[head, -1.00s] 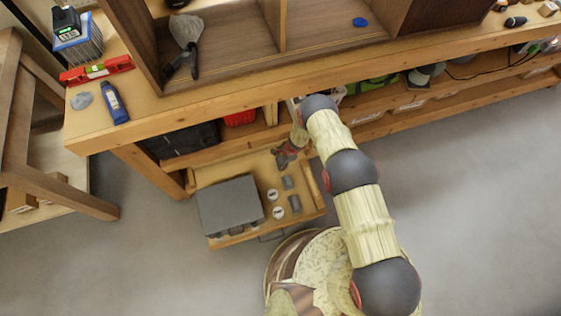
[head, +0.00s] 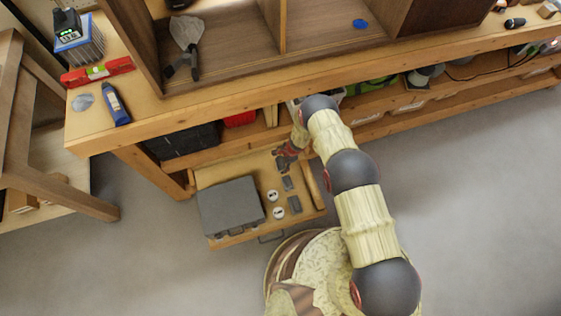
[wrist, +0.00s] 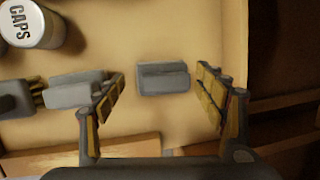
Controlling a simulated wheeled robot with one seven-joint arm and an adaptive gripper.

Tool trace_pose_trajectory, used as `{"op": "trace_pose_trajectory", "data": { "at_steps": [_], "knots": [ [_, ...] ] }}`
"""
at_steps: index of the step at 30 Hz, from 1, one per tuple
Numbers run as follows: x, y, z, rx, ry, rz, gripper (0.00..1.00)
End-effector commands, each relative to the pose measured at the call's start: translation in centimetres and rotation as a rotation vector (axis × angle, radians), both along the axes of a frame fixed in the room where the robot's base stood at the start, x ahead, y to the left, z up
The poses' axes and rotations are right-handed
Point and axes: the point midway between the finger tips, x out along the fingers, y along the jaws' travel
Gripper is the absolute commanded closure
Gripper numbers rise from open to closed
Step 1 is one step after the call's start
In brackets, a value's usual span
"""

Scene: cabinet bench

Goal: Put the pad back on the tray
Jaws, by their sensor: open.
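A small grey block (wrist: 163,78), which may be the pad, lies on a light wooden surface between my fingertips in the wrist view. My gripper (wrist: 161,73) is open, with a finger on each side of the block and gaps beside it. A second grey block (wrist: 72,92) lies left of the left finger. In the head view my gripper (head: 287,160) is over the back of a pulled-out wooden drawer (head: 240,172). Two grey pieces (head: 294,204) show in the drawer. I cannot tell which part is the tray.
A grey case (head: 230,205) fills the drawer's left front. Two round cans (head: 278,212) stand beside it; one lid reads CAPS in the wrist view (wrist: 30,22). The drawer's side wall (wrist: 232,40) rises right of my fingers. The workbench edge (head: 250,88) overhangs behind.

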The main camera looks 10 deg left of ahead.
Motion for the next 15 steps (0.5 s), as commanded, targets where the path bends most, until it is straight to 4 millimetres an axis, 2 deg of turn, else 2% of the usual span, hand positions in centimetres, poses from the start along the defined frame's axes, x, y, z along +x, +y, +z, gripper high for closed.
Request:
{"op": "trace_pose_trajectory", "data": {
  "at_steps": [1, 5, 15],
  "knots": [
    [0.4, -0.2, 1.8, 0.002, -0.005, -0.002, 0.29],
    [0.3, -1.0, 4.5, 0.002, -0.005, -0.003, 0.29],
    [-0.7, -8.5, 4.1, 0.001, -0.003, -0.007, 0.29]
  ]
}}
